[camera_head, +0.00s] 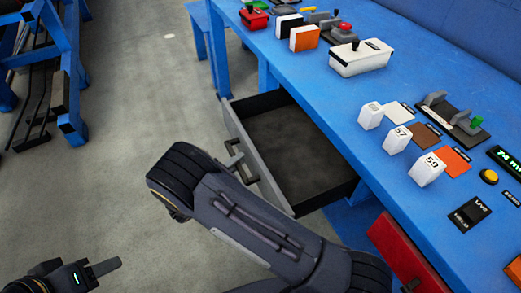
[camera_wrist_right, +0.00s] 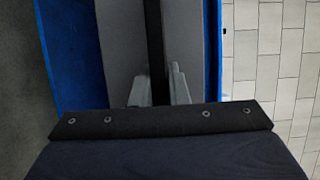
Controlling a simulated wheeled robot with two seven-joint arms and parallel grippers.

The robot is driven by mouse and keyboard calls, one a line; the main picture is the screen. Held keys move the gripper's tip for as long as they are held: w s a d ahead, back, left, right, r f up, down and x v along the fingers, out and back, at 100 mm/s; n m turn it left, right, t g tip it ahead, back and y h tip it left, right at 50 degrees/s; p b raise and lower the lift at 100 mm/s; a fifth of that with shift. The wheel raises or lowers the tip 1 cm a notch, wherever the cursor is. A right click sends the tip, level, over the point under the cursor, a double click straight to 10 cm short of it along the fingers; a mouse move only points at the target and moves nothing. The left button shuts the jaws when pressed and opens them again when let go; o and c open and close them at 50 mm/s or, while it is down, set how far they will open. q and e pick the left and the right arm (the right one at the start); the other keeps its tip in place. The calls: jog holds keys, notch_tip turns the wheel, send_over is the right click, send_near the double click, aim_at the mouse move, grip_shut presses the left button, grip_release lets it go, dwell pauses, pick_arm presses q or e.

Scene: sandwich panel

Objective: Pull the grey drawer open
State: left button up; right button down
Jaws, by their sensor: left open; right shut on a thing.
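The grey drawer (camera_head: 232,128) stands pulled out of the blue workbench, and its dark inside looks empty in the head view. Its dark handle (camera_head: 236,160) is on the drawer front, partly behind my right arm. In the right wrist view, my right gripper (camera_wrist_right: 157,88) has its two grey fingers on either side of a dark bar (camera_wrist_right: 155,40), shut on the handle. My right arm hides the fingers in the head view. My left gripper (camera_head: 106,267) is open and empty at the lower left, away from the drawer.
The blue workbench (camera_head: 310,85) carries white numbered blocks (camera_head: 396,140), a white box (camera_head: 360,58), levers and buttons. A red drawer (camera_head: 395,250) is under the bench to the right. Blue racking (camera_head: 62,60) stands at the left. The grey floor between is clear.

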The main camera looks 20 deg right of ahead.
jog(key=shift+s+a, duration=0.15)
jog(key=shift+a, duration=1.2)
jog(key=shift+s+a, duration=0.1)
jog(key=shift+a, duration=1.2)
jog(key=c, duration=1.4)
grip_release()
jog(key=v, duration=0.7)
jog(key=shift+s+a, duration=0.15)
jog(key=shift+a, duration=0.2)
